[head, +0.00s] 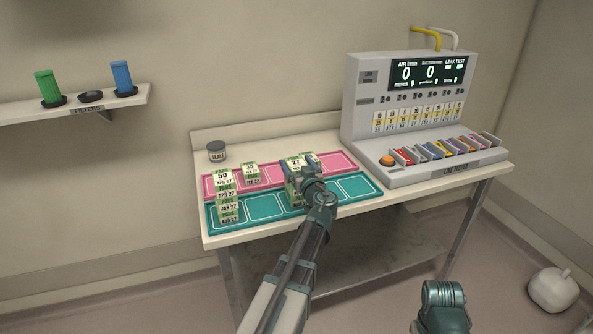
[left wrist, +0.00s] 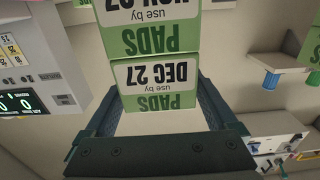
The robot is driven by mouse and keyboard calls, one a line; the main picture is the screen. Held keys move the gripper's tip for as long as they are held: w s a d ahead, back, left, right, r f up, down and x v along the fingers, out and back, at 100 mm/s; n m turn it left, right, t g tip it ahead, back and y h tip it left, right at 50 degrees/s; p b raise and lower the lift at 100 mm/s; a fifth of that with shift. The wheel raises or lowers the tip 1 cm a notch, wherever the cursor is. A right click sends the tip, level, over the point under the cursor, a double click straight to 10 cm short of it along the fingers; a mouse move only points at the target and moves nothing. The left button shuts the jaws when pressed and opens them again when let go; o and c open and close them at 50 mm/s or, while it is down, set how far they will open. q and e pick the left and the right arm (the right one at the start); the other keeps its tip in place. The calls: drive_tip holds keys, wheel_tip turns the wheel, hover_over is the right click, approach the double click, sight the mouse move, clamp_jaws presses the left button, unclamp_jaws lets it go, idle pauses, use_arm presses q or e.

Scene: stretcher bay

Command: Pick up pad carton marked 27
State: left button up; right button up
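The pad carton marked 27 (head: 296,162) is the top one of a stack on the teal mat (head: 263,207). It has a green and white label. In the left wrist view, upside down, the carton reading DEC 27 (left wrist: 155,78) is between my left gripper's fingers (left wrist: 160,95), with no gap seen at either side. A NOV 27 carton (left wrist: 150,25) adjoins it below in the stack. In the head view my left gripper (head: 303,178) covers much of the stack's front. Part of my right arm shows at the lower right, its fingers out of sight.
A carton stack topped by 50 (head: 224,180) stands left; a carton marked 33 (head: 250,172) is on the pink mat (head: 271,171). A grey jar (head: 216,151) is behind. The leak test machine (head: 405,110) fills the table's right. Teal mat squares between the stacks are free.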

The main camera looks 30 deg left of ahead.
use_arm(q)
drive_tip(key=c, duration=1.3)
drive_tip(key=shift+o, duration=0.2)
drive_tip(key=shift+r, duration=0.1)
use_arm(e)
drive_tip(key=shift+r, duration=0.15)
